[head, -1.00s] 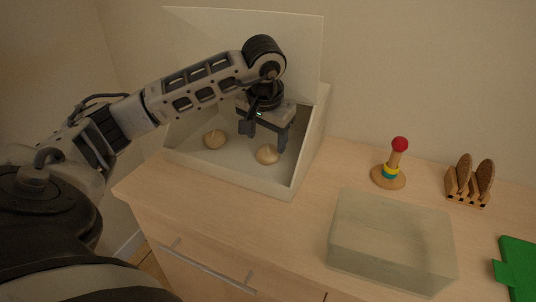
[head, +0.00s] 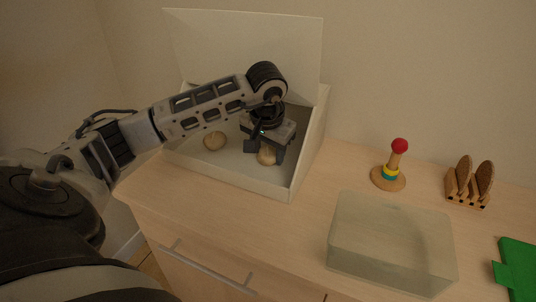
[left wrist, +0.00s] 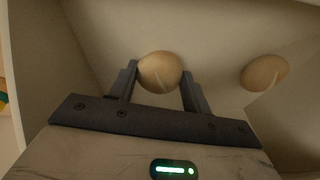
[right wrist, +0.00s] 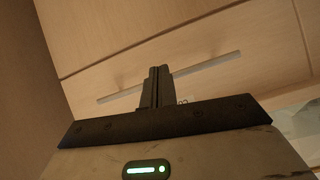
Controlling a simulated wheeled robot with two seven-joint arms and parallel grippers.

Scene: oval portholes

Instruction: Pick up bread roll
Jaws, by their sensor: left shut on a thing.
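Two round tan bread rolls lie in an open white box. One roll (head: 266,156) is at the box's right side, between the fingers of my left gripper (head: 265,158). In the left wrist view this roll (left wrist: 160,71) sits between the fingertips of the gripper (left wrist: 160,88), which is shut on it. The roll appears to be still low, at the box floor. The other roll (head: 214,141) lies free to the left; it also shows in the left wrist view (left wrist: 264,73). My right gripper (right wrist: 157,88) is shut and empty, in front of the cabinet face.
The white box (head: 225,177) has its lid (head: 245,45) raised at the back. To its right stand a translucent bin (head: 390,245), a ring stacker with a red ball (head: 399,146), a wooden rack (head: 468,190) and a green board (head: 518,265). A cabinet handle (right wrist: 205,65) is near my right gripper.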

